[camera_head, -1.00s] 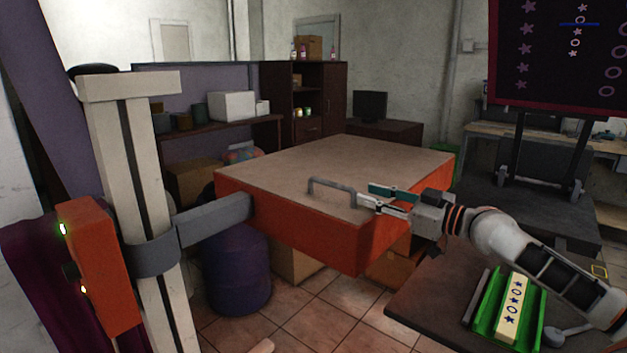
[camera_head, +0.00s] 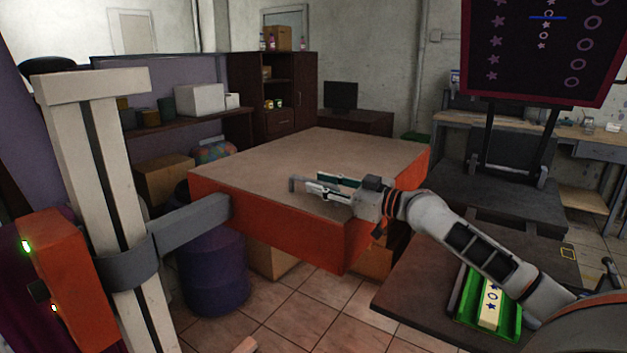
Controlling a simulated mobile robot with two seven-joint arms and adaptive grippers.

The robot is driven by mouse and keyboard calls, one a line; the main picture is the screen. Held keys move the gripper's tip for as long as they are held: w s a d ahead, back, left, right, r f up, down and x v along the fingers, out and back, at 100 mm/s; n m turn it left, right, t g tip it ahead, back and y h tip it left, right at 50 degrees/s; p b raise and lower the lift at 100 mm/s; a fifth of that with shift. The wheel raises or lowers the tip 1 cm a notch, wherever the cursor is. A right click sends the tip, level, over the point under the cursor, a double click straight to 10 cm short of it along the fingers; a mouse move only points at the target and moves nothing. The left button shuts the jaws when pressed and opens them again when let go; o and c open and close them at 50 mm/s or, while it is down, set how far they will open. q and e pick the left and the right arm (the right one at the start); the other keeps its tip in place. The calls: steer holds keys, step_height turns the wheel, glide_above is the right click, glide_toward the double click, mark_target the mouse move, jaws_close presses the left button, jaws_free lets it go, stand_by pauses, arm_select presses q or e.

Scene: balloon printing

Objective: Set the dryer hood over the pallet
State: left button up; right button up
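The dryer hood (camera_head: 310,150) is a large orange box with a tan top, held by a grey arm on a pale column at the left. A grey handle (camera_head: 294,184) stands at its front edge. My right gripper (camera_head: 322,188) is at this handle, its two fingers apart with a gap between them. It hides the handle's right part; I cannot tell if it touches. A green tray (camera_head: 513,322) with a cream block (camera_head: 491,300) printed with blue stars and rings lies at lower right, partly behind my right arm. I cannot tell which surface is the pallet. My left gripper is not in view.
An orange control box (camera_head: 55,270) with green lights hangs on the column (camera_head: 85,170). A purple drum (camera_head: 213,270) and cardboard boxes stand below the hood. A dark printed screen (camera_head: 530,50) stands over dark platforms at right.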

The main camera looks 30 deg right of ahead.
mark_target(305, 180)
steer(key=shift+x, duration=1.4)
jaws_close()
